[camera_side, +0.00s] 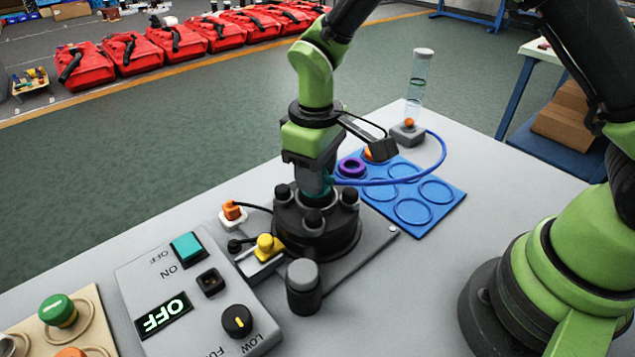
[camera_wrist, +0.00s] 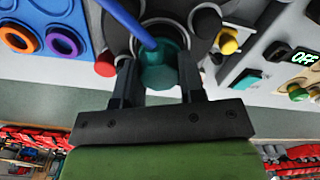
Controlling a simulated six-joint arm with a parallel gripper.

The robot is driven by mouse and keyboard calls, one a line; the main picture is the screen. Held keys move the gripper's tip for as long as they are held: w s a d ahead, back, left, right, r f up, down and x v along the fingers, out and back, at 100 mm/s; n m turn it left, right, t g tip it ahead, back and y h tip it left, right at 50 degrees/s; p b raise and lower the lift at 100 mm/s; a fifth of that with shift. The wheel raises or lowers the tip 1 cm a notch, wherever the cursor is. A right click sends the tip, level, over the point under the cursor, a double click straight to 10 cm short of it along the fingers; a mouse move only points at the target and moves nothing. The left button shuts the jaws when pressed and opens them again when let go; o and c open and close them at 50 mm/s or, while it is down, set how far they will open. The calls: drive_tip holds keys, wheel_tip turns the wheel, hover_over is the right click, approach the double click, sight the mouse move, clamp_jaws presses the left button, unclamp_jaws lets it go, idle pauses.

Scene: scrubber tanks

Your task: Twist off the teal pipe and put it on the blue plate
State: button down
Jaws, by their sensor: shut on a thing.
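The teal pipe (camera_wrist: 160,72) is at the top centre of the black round tank (camera_side: 316,225), with a blue hose (camera_side: 400,181) running from it. In the side view only a little teal shows under my gripper (camera_side: 316,185), which points down over the tank. In the wrist view my gripper (camera_wrist: 158,88) has one finger on each side of the teal pipe and is shut on it. The pipe still sits in the tank top. The blue plate (camera_side: 443,213) lies to the right behind the tank, with several ring-shaped places.
A purple ring (camera_side: 351,167) and an orange piece (camera_side: 369,154) are on the plate's left side. A clear cylinder (camera_side: 420,75) stands on a grey base behind it. A control box (camera_side: 197,300) reading OFF and a dark knobbed post (camera_side: 303,285) stand in front.

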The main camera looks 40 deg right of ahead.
drive_tip(key=shift+n, duration=0.4)
unclamp_jaws()
drive_tip(key=shift+r, duration=0.1)
idle(0.6)
drive_tip(key=shift+r, duration=3.4)
